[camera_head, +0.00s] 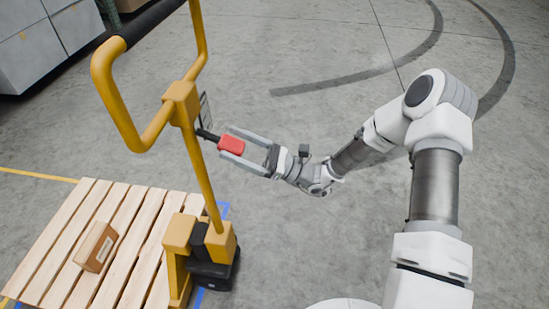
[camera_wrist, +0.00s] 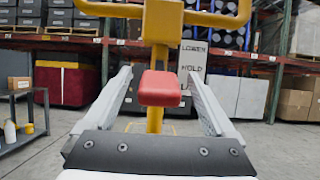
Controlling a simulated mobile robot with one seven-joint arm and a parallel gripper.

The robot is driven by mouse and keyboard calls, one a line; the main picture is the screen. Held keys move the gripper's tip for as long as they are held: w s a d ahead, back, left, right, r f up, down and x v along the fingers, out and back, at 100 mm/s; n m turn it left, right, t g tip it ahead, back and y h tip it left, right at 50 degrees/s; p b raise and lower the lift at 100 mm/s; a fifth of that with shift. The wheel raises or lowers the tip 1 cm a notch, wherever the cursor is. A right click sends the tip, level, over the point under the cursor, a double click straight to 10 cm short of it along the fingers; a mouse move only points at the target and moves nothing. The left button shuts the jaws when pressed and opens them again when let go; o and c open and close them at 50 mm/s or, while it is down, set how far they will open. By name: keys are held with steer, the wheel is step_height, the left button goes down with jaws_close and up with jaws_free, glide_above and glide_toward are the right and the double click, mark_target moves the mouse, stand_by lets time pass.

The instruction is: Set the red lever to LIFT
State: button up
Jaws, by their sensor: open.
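The red lever (camera_head: 231,145) is a red grip on a dark rod reaching out from the yellow pallet jack's post (camera_head: 184,105). In the wrist view the red grip (camera_wrist: 160,88) shows end-on in the middle. My gripper (camera_head: 225,142) is open, with one finger on each side of the grip and visible gaps in the wrist view (camera_wrist: 161,78). A white label plate (camera_wrist: 191,62) behind the lever reads LOWER at the top and HOLD below. I cannot tell the lever's exact setting.
The jack's yellow loop handle (camera_head: 120,95) rises above and left of the lever. A wooden pallet (camera_head: 60,235) with a small cardboard box (camera_head: 95,247) lies at lower left. Shelves with boxes (camera_wrist: 295,104) stand far behind. The floor right of the jack is clear.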

steer(key=v, duration=1.4)
steer(key=shift+d+p, duration=0.2)
steer(key=shift+p, duration=0.1)
